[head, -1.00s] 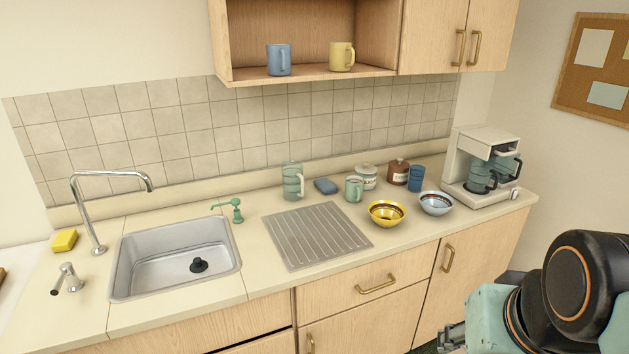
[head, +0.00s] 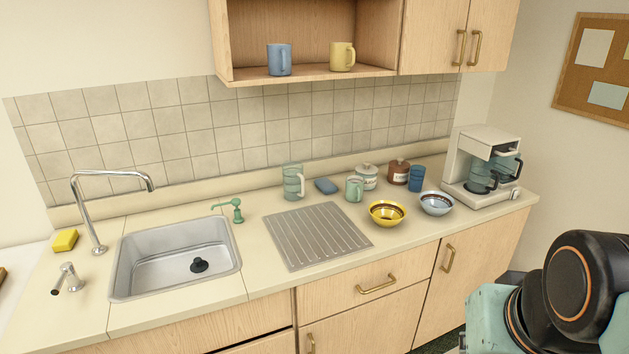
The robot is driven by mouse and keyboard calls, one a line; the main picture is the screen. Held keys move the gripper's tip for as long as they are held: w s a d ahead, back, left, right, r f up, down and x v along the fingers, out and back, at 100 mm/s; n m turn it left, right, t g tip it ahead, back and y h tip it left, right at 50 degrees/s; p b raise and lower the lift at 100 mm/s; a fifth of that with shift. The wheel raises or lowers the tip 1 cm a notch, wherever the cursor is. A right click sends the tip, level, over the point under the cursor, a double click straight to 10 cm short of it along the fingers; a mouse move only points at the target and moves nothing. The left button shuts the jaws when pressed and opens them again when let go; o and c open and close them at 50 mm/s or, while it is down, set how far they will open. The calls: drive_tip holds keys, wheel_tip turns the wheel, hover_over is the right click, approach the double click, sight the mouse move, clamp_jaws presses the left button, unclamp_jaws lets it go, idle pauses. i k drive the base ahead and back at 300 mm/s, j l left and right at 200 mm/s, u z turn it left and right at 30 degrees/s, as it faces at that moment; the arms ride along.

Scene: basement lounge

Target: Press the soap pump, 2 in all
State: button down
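The green soap pump (head: 236,211) stands upright on the counter at the back right corner of the sink (head: 176,259). Its spout points left. My arm shows at the lower right, in front of the cabinets and well apart from the pump. My gripper is outside the picture, so its fingers cannot be seen. Nothing touches the pump.
A chrome faucet (head: 105,205) arches over the sink's left side, with a yellow sponge (head: 65,240) beside it. A ribbed drainboard (head: 318,236) lies right of the pump. A glass pitcher (head: 293,182), a yellow bowl (head: 387,213) and a coffee maker (head: 483,165) stand farther right.

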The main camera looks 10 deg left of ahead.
sight(236, 202)
drive_tip(key=i+j+z, duration=0.1)
drive_tip(key=j, duration=0.3)
drive_tip(key=i+j+z, duration=0.1)
drive_tip(key=i+j, duration=0.15)
drive_tip(key=j, duration=0.15)
drive_tip(key=i+j+z, duration=0.1)
drive_tip(key=j, duration=0.3)
drive_tip(key=i+j+z, duration=0.15)
drive_tip(key=j, duration=0.25)
drive_tip(key=i+j+z, duration=0.1)
drive_tip(key=j, duration=0.35)
drive_tip(key=i, duration=0.05)
